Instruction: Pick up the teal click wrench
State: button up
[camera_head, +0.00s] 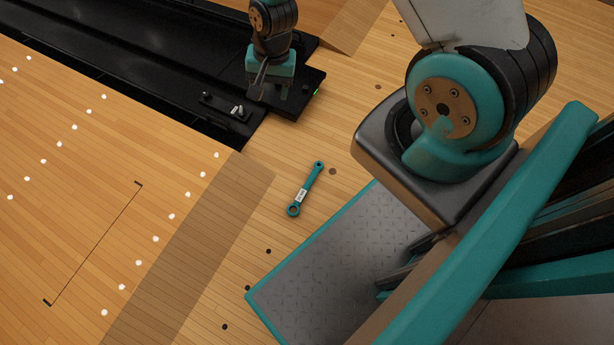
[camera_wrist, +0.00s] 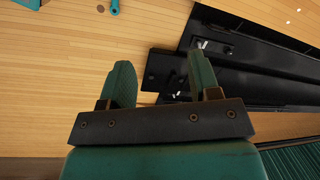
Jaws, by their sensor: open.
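The teal click wrench (camera_head: 306,189) lies flat on the wooden floor in the head view, with a ring at its lower end and a pale label on its shaft. It lies between the black ball return track and the grey plate of my base. Part of a teal thing, likely the wrench, shows at the top edge of the wrist view (camera_wrist: 114,7). My gripper (camera_head: 268,92) is over the end of the black track, up and left of the wrench, apart from it. In the wrist view my gripper (camera_wrist: 160,85) is open, with nothing between its fingers.
The black track (camera_head: 190,75) runs from the upper left and ends in a block with a small green light. Small metal fittings (camera_head: 238,111) stand on it. A dark translucent strip (camera_head: 190,245) crosses the lane floor. The floor around the wrench is clear apart from small dark dots.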

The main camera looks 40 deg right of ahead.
jog(key=s+d+f+m+b, duration=0.1)
jog(key=d+f+b, duration=0.15)
jog(key=f, duration=0.65)
jog(key=s+d+f+m+b, duration=0.2)
jog(key=f+b, duration=0.1)
jog(key=f, duration=0.6)
jog(key=m+h+b, duration=0.2)
jog(key=b, duration=1)
send_over(311, 177)
jog(key=shift+g, duration=0.3)
notch_tip(311, 177, down, 23)
jog(key=shift+f, duration=0.1)
notch_tip(311, 177, down, 6)
jog(key=b, duration=0.4)
jog(key=shift+s+b, duration=0.15)
jog(key=shift+b, duration=0.25)
jog(key=shift+r, duration=0.2)
jog(key=shift+c, duration=0.5)
grip_shut()
